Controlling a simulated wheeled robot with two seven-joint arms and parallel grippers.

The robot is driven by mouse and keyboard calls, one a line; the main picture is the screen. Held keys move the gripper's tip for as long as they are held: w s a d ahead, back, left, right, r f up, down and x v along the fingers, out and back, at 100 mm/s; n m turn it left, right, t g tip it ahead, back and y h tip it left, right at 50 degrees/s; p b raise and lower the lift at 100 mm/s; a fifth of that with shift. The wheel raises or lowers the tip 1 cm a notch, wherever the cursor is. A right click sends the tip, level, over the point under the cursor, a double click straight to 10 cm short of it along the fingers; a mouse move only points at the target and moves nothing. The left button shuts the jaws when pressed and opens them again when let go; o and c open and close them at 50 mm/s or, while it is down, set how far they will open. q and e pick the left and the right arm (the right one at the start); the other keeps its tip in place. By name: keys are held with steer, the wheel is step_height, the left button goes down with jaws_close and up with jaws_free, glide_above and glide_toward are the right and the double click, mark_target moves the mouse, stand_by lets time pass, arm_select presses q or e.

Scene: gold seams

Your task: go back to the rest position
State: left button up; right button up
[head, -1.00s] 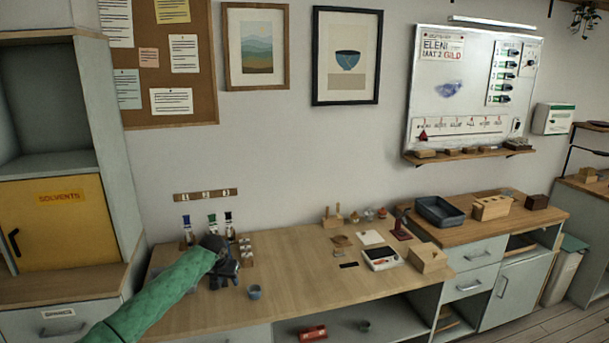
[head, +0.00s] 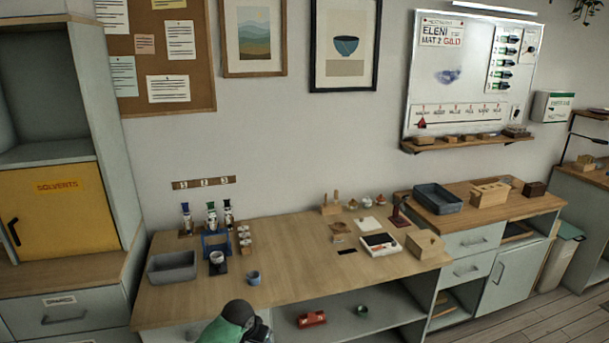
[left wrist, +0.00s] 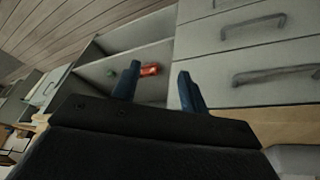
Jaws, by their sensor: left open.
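My left arm's green sleeve and dark wrist (head: 238,322) show at the bottom edge of the head view, in front of the workbench (head: 290,240). The fingertips are hidden there. In the left wrist view my left gripper (left wrist: 158,88) has its two blue fingers spread apart with nothing between them. Beyond the fingers are the open shelf with a red object (left wrist: 150,70) and drawer fronts (left wrist: 250,40). My right gripper is in neither view.
The bench front edge lies close to my left wrist.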

arm_select(q)
steer(key=s, duration=2.6)
steer(key=s+a+r+n+y, duration=0.15)
steer(key=s+a, duration=0.25)
steer(key=s, duration=0.4)
steer(key=s+a+r+n+y, duration=0.1)
steer(key=s+a+r, duration=0.2)
steer(key=s, duration=0.5)
step_height(320, 180, down, 28)
steer(key=w+d+g+b, duration=0.1)
steer(key=w, duration=0.1)
steer(key=s+f, duration=0.4)
steer(key=f, duration=0.7)
steer(key=s+f+g+b, duration=0.1)
steer(key=s+f, duration=0.2)
steer(key=f, duration=0.8)
steer(key=shift+s+d+f+m+h, duration=0.25)
steer(key=shift+s+f+m+h, duration=0.1)
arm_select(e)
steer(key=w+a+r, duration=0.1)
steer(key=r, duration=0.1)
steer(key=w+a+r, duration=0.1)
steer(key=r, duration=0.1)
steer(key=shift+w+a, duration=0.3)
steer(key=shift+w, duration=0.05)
